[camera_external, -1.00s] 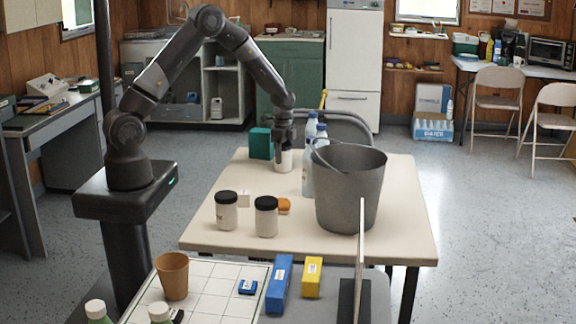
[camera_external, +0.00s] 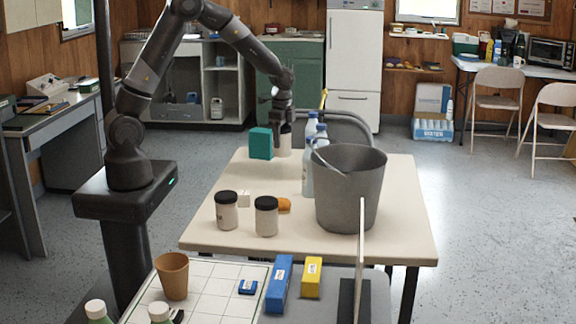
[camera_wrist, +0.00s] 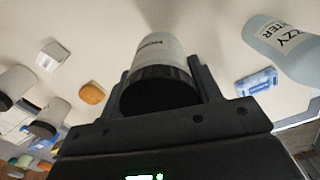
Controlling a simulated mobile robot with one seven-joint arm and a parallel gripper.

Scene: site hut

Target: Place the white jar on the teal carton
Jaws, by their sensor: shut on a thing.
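The white jar (camera_external: 285,142) has a dark lid and is held by my gripper (camera_external: 284,122), just right of the teal carton and near the far end of the table. In the wrist view the jar (camera_wrist: 160,50) sits between my two fingers (camera_wrist: 160,92), its dark lid toward the camera. The teal carton (camera_external: 261,143) stands upright at the table's far left edge. Its top is about level with the jar's upper part in the external view. The carton does not show in the wrist view.
Two similar white jars with black lids (camera_external: 227,211) (camera_external: 266,217) stand at the table's near left. Bottles (camera_external: 308,175) and a grey bucket (camera_external: 349,190) stand to the right. A small white cube (camera_external: 243,199) and an orange thing (camera_external: 284,205) lie mid-table. The table's left middle is clear.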

